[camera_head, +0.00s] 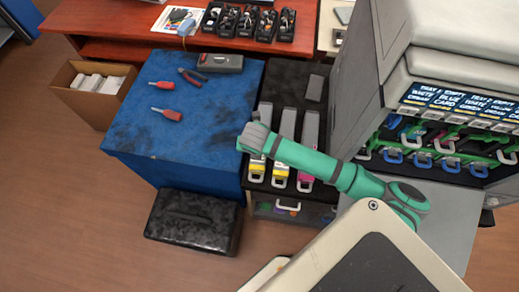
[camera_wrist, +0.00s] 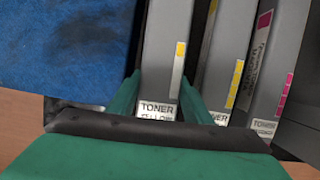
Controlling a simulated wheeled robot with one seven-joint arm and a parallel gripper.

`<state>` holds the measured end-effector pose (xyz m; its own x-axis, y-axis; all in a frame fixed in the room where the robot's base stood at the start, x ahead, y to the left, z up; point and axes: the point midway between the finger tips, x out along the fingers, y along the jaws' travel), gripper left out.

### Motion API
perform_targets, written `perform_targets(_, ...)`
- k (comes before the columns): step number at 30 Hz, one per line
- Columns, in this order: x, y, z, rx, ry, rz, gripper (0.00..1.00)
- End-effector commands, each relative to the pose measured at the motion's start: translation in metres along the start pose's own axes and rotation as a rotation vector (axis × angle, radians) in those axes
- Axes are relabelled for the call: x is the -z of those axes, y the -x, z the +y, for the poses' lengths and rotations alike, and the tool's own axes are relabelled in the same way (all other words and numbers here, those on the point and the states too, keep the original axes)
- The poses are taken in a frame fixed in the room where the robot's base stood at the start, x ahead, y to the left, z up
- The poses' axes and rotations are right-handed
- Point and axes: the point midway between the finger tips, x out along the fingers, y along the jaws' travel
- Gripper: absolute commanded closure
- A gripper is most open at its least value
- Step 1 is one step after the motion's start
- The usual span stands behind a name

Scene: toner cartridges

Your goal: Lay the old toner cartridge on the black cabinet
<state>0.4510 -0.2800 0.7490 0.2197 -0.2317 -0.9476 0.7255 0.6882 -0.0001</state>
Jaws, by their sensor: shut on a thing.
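The black cabinet (camera_head: 288,76) stands between the blue-topped cabinet and the printer. Three long grey toner cartridges lie side by side over its top. The leftmost cartridge (camera_head: 265,112) has a yellow strip and a label reading toner yellow. My gripper (camera_wrist: 160,80) is shut on this cartridge (camera_wrist: 168,45), one finger on each side. The middle cartridge (camera_head: 287,122) also has a yellow strip, and the right one (camera_head: 309,128) a magenta strip. My arm covers parts of all three in the head view. I cannot tell whether the held cartridge touches the cabinet top.
The printer (camera_head: 345,92) stands open at right, with several handled cartridges inside. The blue-topped cabinet (camera_head: 190,140) holds tools. A black case (camera_head: 195,221) and a cardboard box (camera_head: 65,86) stand on the floor.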

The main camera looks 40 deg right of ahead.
Motion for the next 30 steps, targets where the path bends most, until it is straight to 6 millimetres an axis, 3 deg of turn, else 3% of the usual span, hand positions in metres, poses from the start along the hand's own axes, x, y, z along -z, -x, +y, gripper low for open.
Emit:
perform_targets(12, 0.003, -0.009, 0.0, 0.0, 0.0, -0.001, 1.0)
perform_targets(13, 0.002, -0.008, 0.0, 0.0, -0.001, -0.001, 0.48)
perform_targets(15, 0.002, -0.008, -0.001, 0.0, -0.002, -0.001, 0.33)
perform_targets(25, 0.003, -0.005, 0.0, 0.0, 0.0, 0.0, 0.33)
perform_targets(30, 0.002, 0.016, 0.0, 0.0, 0.002, -0.003, 0.33)
